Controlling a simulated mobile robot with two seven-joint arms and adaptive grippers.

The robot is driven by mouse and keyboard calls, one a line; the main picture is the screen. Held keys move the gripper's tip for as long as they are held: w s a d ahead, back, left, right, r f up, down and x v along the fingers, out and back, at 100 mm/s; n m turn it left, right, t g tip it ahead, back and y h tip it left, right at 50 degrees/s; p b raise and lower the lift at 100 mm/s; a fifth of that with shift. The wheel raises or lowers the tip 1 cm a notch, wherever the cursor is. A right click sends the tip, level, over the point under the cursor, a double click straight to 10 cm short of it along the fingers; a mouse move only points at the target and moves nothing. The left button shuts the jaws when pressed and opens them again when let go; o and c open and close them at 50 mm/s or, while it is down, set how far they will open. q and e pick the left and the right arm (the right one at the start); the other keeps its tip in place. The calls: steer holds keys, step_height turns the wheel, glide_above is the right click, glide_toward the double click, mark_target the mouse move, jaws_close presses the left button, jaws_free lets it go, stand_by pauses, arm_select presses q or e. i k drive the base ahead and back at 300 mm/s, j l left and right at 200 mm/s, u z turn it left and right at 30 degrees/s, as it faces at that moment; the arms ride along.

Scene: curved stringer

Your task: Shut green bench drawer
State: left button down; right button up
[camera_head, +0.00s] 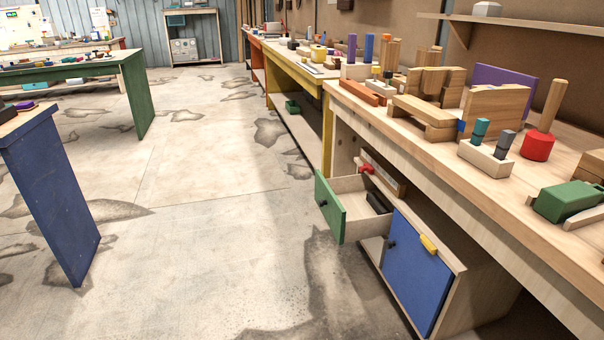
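The green-fronted drawer (329,207) is under the wooden workbench on the right and stands pulled out to the left. Neither of my grippers is in view.
A blue cabinet door (413,270) with a dark knob sits right of the drawer, with a yellow piece (428,244) at its top. The workbench (440,160) overhangs both and carries wooden blocks and tools. The concrete floor (210,210) left of the drawer is clear. A blue-sided table (55,190) stands at left.

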mark_target(342, 202)
steer(key=i+j, duration=0.4)
steer(key=i+j+z, duration=0.1)
steer(key=i+j, duration=0.35)
steer(key=j, duration=0.15)
